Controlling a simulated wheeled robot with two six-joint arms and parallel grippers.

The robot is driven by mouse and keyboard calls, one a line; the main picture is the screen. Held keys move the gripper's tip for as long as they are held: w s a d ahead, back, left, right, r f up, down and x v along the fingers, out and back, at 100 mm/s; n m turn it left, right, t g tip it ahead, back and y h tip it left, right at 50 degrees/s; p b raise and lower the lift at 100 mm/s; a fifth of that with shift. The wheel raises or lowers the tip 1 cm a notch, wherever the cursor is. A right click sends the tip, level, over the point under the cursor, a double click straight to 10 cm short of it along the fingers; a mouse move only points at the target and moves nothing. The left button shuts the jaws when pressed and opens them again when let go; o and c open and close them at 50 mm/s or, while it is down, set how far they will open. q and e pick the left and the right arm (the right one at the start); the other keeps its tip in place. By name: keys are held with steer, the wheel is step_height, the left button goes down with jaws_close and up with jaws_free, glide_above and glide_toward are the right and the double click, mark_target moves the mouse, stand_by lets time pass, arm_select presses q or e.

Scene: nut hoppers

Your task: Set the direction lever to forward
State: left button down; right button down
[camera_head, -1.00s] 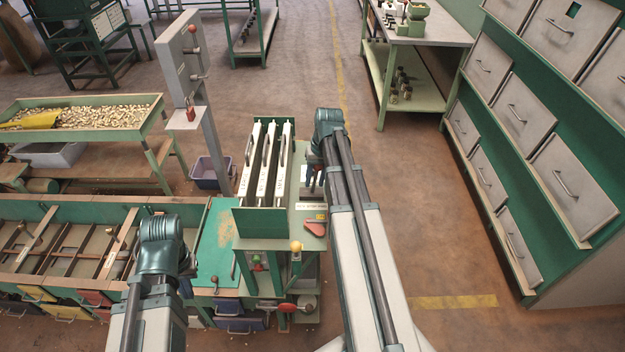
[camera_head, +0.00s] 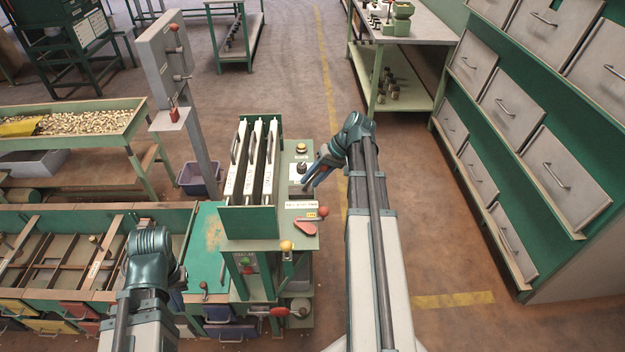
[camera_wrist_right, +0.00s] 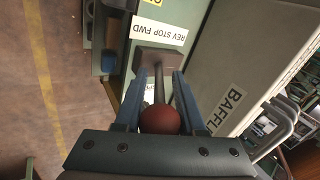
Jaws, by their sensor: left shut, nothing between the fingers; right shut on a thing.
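The direction lever has a dark shaft (camera_wrist_right: 158,84) and a red-brown ball knob (camera_wrist_right: 160,120). In the right wrist view it rises from a dark base below the white "REV STOP FWD" label (camera_wrist_right: 160,31). I cannot tell which position it is in. My right gripper (camera_head: 308,186) is at the lever, its fingers on either side of the knob and shut on it. Its wrist stands to the right and the fingers slant down-left. In the head view the label (camera_head: 301,204) lies just in front of the lever. My left gripper (camera_head: 178,278) is shut and empty at lower left, partly hidden by its wrist.
A hopper with white upright panels (camera_head: 252,160) stands close left of the lever. A red pointer (camera_head: 305,227) and a yellow knob (camera_head: 286,246) sit nearer me. A yellow-topped button (camera_head: 301,147) is behind the lever. Floor to the right is clear up to the drawer cabinet (camera_head: 540,170).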

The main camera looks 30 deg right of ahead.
steer(key=c, duration=0.6)
jaws_free()
steer(key=shift+s+d+f, duration=0.1)
steer(key=shift+o, duration=0.2)
steer(key=shift+d+r+p, duration=0.2)
steer(key=shift+r+p, duration=0.35)
steer(key=shift+r, duration=0.05)
steer(key=p+v, duration=1)
steer(key=v, duration=0.2)
steer(key=shift+s+d+r, duration=0.2)
